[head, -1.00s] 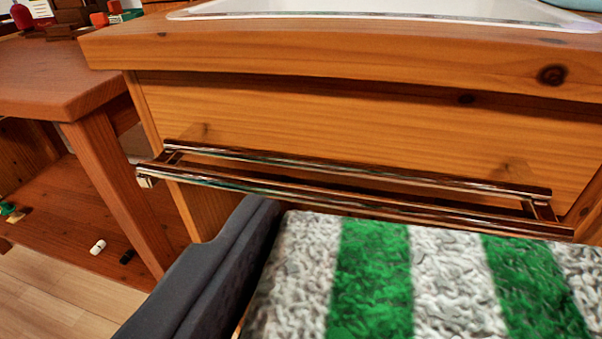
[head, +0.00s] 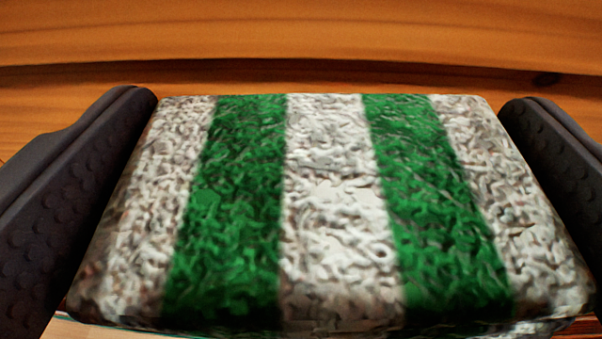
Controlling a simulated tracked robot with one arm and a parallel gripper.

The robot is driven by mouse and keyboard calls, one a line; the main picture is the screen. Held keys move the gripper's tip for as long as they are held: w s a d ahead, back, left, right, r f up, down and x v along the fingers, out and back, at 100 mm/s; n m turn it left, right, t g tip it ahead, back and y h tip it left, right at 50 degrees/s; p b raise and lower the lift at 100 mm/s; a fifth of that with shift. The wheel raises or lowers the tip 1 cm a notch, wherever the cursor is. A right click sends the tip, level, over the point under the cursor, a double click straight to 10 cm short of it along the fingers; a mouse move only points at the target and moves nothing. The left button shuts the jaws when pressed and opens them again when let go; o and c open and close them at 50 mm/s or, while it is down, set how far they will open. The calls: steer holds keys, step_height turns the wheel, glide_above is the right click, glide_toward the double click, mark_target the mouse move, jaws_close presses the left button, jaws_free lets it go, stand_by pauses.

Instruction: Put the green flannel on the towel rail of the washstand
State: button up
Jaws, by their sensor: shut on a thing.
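The green flannel (head: 325,230), with green and white-grey stripes and a rough looped weave, fills the middle of the view. My gripper (head: 328,102) is shut on it, with one dark finger at its left side and one at its right. The flannel's far edge is in front of the washstand's wooden front (head: 300,40). I cannot tell whether it touches the wood. The towel rail cannot be made out now; the flannel and fingers cover much of the view. I cannot tell whether the flannel is over the rail or apart from it.
The wooden front spans the whole top of the view, with a dark horizontal gap under its upper board. Little free room shows around the fingers. A thin pale strip at the bottom left below the flannel is too small to make out.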

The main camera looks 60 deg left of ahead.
mark_target(325, 252)
steer(key=shift+f+b, duration=0.65)
steer(key=shift+f, duration=0.95)
steer(key=shift+f, duration=0.1)
steer(key=o, duration=0.6)
steer(key=shift+s+d, duration=0.1)
steer(key=shift+d, duration=0.1)
steer(key=p+v, duration=0.2)
steer(key=v, duration=0.9)
steer(key=shift+s+d+p, duration=0.2)
steer(key=shift+s+p, duration=0.05)
steer(key=shift+p, duration=0.15)
